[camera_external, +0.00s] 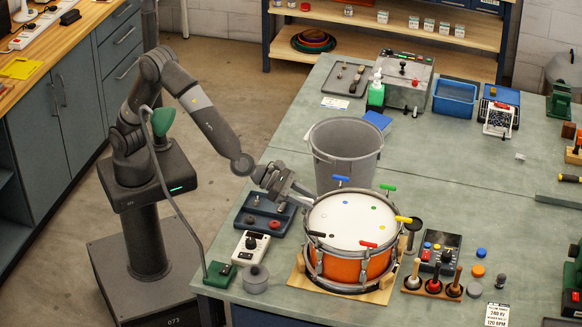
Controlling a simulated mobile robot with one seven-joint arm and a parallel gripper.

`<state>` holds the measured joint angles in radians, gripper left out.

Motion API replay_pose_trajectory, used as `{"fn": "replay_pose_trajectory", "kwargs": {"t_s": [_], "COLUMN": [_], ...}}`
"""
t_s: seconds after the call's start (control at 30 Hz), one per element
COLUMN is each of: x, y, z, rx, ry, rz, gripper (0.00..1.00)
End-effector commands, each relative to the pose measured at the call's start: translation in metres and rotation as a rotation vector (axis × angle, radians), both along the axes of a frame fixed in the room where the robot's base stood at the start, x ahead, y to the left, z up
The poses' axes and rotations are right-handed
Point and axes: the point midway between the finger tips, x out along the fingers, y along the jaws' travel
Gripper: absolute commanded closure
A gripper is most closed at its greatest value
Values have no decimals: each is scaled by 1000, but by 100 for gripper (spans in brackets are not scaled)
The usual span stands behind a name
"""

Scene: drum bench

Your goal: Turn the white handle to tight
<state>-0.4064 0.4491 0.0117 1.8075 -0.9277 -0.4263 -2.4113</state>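An orange drum (345,268) with a white head (350,220) stands on a wooden base on the bench. Coloured handles sit around its rim: blue (341,179), green (388,187), yellow (403,219), red (368,244) and black (316,234). I cannot make out a white handle; the drum's back-left rim is partly covered by my gripper. My gripper (306,196) is at that back-left rim, reaching in from the left. Its fingers are too small to tell whether they are open, or whether they hold or touch anything.
A grey bin (345,155) stands close behind the drum. A dark blue tray (265,217) and a white box with a black knob (251,247) lie left of it. A wooden rack (433,288) and a control box (441,252) stand right. The bench's right middle is mostly clear.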

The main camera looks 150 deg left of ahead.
Motion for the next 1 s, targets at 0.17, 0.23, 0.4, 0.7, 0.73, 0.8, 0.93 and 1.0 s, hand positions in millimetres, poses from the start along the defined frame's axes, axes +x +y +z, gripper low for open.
{"fn": "replay_pose_trajectory", "kwargs": {"t_s": [0.17,0.23,0.4,0.7,0.73,0.8,0.93,1.0], "x": [8,10,10,10,10,10,10,10], "y": [9,11,11,11,11,11,11,11], "z": [-5,-5,-6,-6,-6,-6,-6,-6], "rx": [0,1,1,1,1,1,1,1], "ry": [0,0,0,0,-1,-1,0,0], "rz": [1,1,1,1,0,0,1,1], "gripper": [67,67,67,84,86,92,100,100]}}
